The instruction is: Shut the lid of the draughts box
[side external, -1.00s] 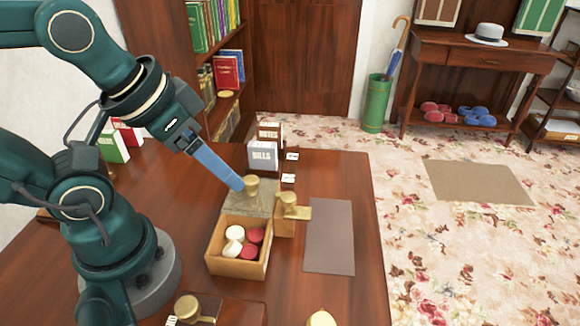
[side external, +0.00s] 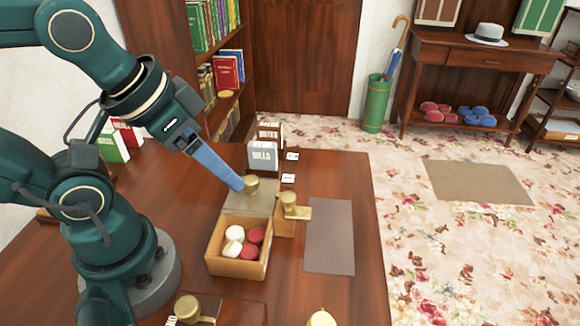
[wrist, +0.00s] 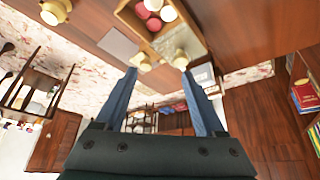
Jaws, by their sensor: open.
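The draughts box (side external: 238,270) is a light wooden box on the desk, open at the top with red and white pieces inside. Its grey lid (side external: 258,208) lies back behind the box opening and bears a brass knob (side external: 251,184). My gripper (side external: 240,187) reaches down from the left, its blue fingertips at the knob. In the wrist view my gripper (wrist: 160,71) has its fingers apart, with a knob (wrist: 180,60) close to the right fingertip. I cannot tell whether they touch.
A brass-knobbed wooden block (side external: 286,218) stands right beside the box. A grey mat (side external: 329,238) lies further right. Holders marked BILLS (side external: 262,156) and NOTES (side external: 269,133) stand behind the lid. Another brass knob (side external: 187,307) is at the front.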

